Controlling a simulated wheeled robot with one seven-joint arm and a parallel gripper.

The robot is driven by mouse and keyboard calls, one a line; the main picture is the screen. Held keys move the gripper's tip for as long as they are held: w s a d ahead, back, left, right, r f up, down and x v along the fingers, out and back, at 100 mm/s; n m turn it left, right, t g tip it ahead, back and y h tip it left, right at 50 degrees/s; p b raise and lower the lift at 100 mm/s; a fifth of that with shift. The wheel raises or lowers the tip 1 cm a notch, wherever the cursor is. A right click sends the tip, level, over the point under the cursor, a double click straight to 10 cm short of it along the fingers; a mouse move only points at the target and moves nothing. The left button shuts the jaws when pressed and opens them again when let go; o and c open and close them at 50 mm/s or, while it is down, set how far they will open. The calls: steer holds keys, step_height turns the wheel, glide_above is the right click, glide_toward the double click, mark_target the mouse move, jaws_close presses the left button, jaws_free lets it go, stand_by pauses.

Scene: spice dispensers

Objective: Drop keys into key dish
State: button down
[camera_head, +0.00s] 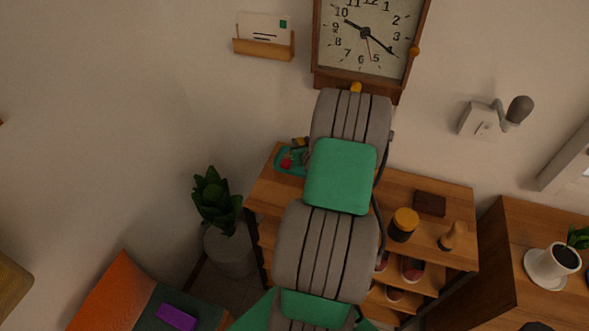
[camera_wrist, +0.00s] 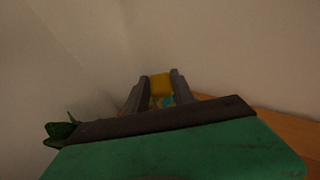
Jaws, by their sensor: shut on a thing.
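My gripper (camera_wrist: 161,80) shows in the wrist view with its two dark fingers around a yellow piece, seemingly part of the keys (camera_wrist: 161,87). The rest of the keys is hard to make out. A teal patch that looks like the key dish (camera_wrist: 168,102) shows just below and beyond the fingers. In the head view the teal key dish (camera_head: 280,160) lies on the left end of the wooden shelf top, with a small red thing in it. My arm covers part of the dish's right side and most of my gripper.
On the shelf top (camera_head: 400,180) are a yellow-lidded jar (camera_head: 403,225), a dark brown block (camera_head: 429,204) and a wooden pestle-like thing (camera_head: 452,236). A clock (camera_head: 365,40) and a letter holder (camera_head: 263,48) hang on the wall. A potted plant (camera_head: 228,245) stands left of the shelf.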

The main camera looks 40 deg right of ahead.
steer(key=shift+f, duration=0.15)
steer(key=c, duration=1)
jaws_free()
steer(key=v, duration=0.7)
steer(key=shift+s+a+b, duration=0.15)
steer(key=shift+s+b, duration=0.15)
